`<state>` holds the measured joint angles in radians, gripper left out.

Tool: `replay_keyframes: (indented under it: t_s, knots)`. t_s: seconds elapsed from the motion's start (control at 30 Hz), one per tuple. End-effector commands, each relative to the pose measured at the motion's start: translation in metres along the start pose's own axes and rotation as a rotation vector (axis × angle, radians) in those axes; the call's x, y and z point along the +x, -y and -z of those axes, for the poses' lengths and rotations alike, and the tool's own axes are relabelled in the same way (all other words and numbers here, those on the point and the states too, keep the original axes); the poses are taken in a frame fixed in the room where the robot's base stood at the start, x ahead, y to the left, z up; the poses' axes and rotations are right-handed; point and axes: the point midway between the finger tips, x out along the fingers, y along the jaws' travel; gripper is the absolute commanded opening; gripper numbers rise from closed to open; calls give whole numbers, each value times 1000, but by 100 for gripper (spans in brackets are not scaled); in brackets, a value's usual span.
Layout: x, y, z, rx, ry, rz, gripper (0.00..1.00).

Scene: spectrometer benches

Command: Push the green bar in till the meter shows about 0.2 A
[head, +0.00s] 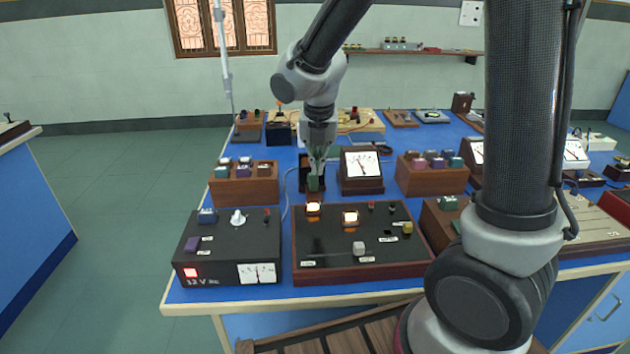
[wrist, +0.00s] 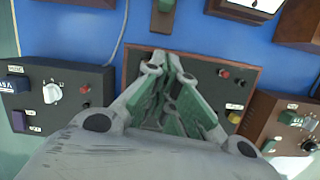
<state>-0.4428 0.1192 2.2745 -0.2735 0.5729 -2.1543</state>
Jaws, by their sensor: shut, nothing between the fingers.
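A small green bar (head: 313,184) shows at the front of a dark wooden holder (head: 304,160) in the head view. In the wrist view a green piece, likely the same bar (wrist: 165,5), is at the top edge and partly cut off. My gripper (head: 317,165) points down over the holder, its fingers shut and empty. In the wrist view my gripper (wrist: 170,58) shows green-sided fingers close together. I cannot tell whether it touches the bar. The meter (head: 361,164) with a white dial stands just right of the holder; its needle is too small to read.
A black power supply (head: 227,248) with a lit red display and a dark control panel (head: 362,272) with two glowing lamps stand in front. Wooden racks of coloured blocks flank the holder, left (head: 244,190) and right (head: 432,181). A thin cable runs left of the holder.

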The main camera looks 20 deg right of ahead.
Motion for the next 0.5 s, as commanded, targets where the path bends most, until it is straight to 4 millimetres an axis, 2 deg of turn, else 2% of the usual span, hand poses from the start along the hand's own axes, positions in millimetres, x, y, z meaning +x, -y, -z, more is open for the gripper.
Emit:
replay_keyframes:
  t_s: [0.1, 0.27, 0.37, 0.5]
  knots:
    - [0, -1, -1, -102, 5, -6, 0]
    - [10, 0, 0, -135, 2, -3, 0]
    - [25, 0, 0, -133, 0, -2, 0]
    - [54, 0, 1, -133, -2, -1, 0]
